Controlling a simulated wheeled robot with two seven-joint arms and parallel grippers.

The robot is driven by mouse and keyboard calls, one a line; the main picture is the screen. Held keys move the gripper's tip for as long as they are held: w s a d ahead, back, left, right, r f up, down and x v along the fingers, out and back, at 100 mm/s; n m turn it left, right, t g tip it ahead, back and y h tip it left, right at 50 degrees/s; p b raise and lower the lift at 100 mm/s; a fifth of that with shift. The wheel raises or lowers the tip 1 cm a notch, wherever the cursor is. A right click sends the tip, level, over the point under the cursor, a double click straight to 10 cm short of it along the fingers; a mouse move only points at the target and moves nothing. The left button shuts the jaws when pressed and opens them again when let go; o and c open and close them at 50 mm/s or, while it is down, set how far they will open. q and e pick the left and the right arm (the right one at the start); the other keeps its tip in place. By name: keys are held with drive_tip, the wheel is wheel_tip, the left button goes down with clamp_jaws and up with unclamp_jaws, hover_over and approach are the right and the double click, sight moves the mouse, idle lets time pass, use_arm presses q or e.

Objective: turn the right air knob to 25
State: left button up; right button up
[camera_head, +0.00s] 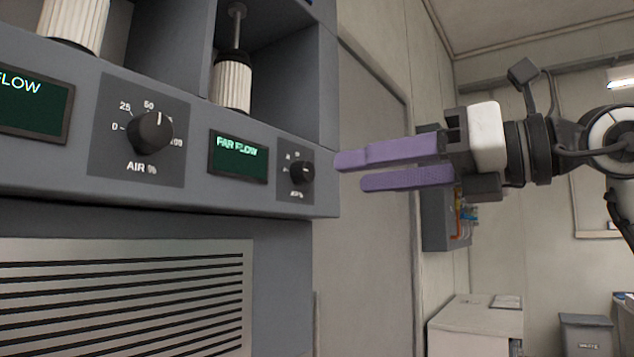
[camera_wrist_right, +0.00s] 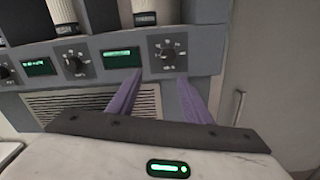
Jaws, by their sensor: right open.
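The right air knob (camera_head: 302,172) is a small black dial on a dark plate at the right end of the grey panel. Its pointer is too small to read. In the right wrist view the same knob (camera_wrist_right: 168,56) shows just beyond and above the fingertips, roughly between them. My right gripper (camera_head: 351,173) has two purple fingers, apart and empty, pointing left just right of the panel's end. The fingers also show in the right wrist view (camera_wrist_right: 160,78). They appear clear of the knob. My left gripper is in neither view.
A larger AIR % knob (camera_head: 150,132) is further left, its white mark just right of 50. A green display (camera_head: 238,157) sits between the knobs. A slatted vent (camera_head: 125,300) is below. A low white cabinet (camera_head: 475,325) stands at the back right.

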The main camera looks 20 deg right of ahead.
sight(310, 170)
drive_tip(key=shift+t+h, duration=0.4)
drive_tip(key=shift+t, duration=0.1)
drive_tip(key=x, duration=0.3)
drive_tip(key=r+p+x, duration=0.1)
drive_tip(key=x, duration=0.2)
drive_tip(key=d+p+x, duration=0.1)
drive_tip(key=x, duration=0.1)
drive_tip(key=shift+w+a+r, duration=0.2)
drive_tip(key=shift+w+r, duration=0.05)
drive_tip(key=shift+w, duration=0.45)
drive_tip(key=shift+m, duration=0.3)
drive_tip(key=c, duration=1.1)
